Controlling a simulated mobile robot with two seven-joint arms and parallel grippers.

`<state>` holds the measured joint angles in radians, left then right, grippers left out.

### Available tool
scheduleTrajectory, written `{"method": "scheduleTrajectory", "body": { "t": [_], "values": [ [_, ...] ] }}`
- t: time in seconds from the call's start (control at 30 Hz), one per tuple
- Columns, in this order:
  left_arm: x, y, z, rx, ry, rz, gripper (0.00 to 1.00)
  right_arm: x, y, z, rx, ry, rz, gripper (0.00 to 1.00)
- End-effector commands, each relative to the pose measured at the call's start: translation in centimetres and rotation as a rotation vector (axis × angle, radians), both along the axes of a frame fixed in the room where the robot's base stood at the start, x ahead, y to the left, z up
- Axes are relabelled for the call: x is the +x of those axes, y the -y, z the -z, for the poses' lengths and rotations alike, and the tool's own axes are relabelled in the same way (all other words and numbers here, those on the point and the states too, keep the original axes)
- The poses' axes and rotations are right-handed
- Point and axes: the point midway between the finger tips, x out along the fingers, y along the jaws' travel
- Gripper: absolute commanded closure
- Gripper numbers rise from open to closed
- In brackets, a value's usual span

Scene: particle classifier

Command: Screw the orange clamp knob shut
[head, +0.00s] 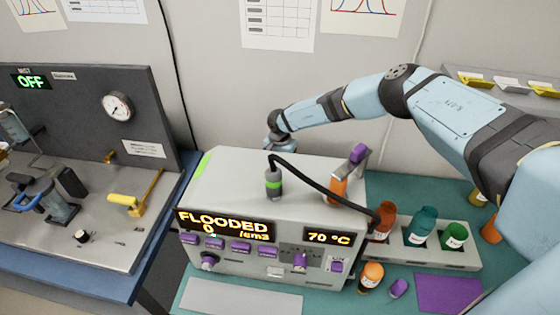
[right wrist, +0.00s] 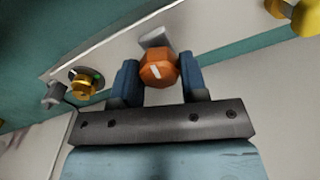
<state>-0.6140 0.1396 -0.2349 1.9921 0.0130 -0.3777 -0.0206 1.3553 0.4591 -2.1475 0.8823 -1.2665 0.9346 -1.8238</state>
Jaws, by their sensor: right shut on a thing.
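The orange clamp knob (right wrist: 160,66), faceted with a white mark on its face, shows in the right wrist view. It sits between the two blue fingers of my right gripper (right wrist: 158,80), which is shut on it. A grey tab stands just behind the knob. In the head view my right arm reaches over the back of the grey classifier box (head: 215,180). The knob and my right fingers are hidden behind the box there. My left gripper is in neither view.
In the right wrist view a yellow knob (right wrist: 84,87) and a grey lever (right wrist: 52,96) are left of my gripper. In the head view a grey-green cylinder (head: 273,183) with a black hose stands on the box, whose display (head: 226,223) reads FLOODED. A bottle rack (head: 462,258) stands right.

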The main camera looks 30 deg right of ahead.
Motion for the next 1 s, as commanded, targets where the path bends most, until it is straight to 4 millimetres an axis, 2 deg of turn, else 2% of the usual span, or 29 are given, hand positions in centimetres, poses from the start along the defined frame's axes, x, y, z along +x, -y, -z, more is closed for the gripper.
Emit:
{"method": "scheduleTrajectory", "body": {
  "t": [1.0],
  "values": [
    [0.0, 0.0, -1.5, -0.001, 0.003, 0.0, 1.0, -0.1, 0.2, -0.2, 0.0, 0.002, 0.946, 0.84]
  ]
}}
